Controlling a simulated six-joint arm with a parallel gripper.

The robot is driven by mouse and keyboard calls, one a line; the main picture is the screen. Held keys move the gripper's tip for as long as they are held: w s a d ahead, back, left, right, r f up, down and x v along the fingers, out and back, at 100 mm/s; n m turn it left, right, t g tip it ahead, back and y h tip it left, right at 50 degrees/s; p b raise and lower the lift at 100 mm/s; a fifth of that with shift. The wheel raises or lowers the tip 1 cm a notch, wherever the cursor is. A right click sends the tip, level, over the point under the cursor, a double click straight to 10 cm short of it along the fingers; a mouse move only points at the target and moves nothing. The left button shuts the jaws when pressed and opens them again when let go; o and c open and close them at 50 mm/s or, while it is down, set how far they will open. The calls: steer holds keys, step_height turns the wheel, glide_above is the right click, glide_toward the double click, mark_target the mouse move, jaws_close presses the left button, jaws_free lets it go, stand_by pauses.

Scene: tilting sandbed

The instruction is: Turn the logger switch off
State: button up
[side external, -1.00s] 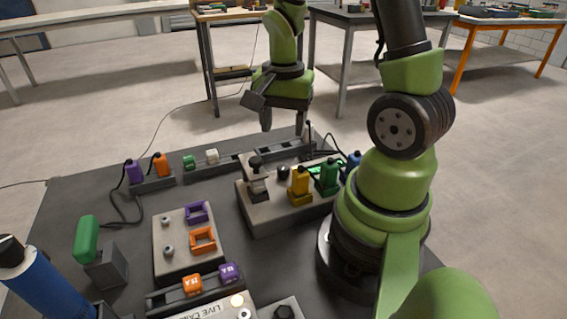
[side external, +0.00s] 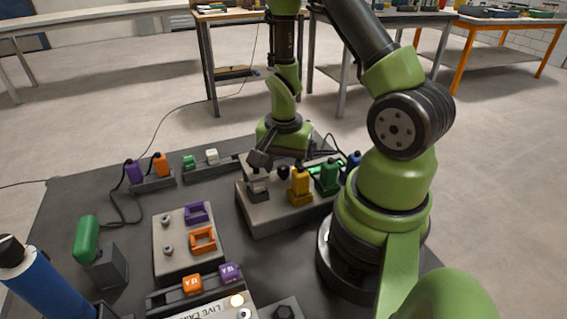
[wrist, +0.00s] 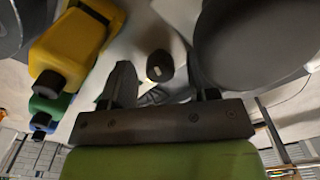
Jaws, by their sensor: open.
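A small dark knob (side external: 283,172) stands on the grey box (side external: 262,222), between a dark-topped post (side external: 258,184) and a yellow plug (side external: 299,188). No label shows that tells me whether it is the logger switch. My gripper (side external: 279,165) is low over this box, open. In the wrist view, the knob (wrist: 160,65) has a pale mark and lies between the two fingers of my gripper (wrist: 161,84), with space on both sides. Whether the fingertips reach down around it is hard to tell.
A green plug (side external: 329,178) and a blue plug (side external: 353,163) stand to the right of the yellow one. A large dark round shape (wrist: 255,40) is close to one finger in the wrist view. A box with purple and orange frames (side external: 203,240) lies to the left.

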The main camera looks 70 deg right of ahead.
steer(key=c, duration=0.9)
steer(key=shift+c, duration=0.2)
steer(key=shift+n, duration=0.3)
steer(key=n, duration=1.1)
steer(key=shift+n, duration=0.3)
steer(key=o, duration=0.9)
steer(key=shift+o, duration=0.2)
steer(key=shift+r, duration=0.15)
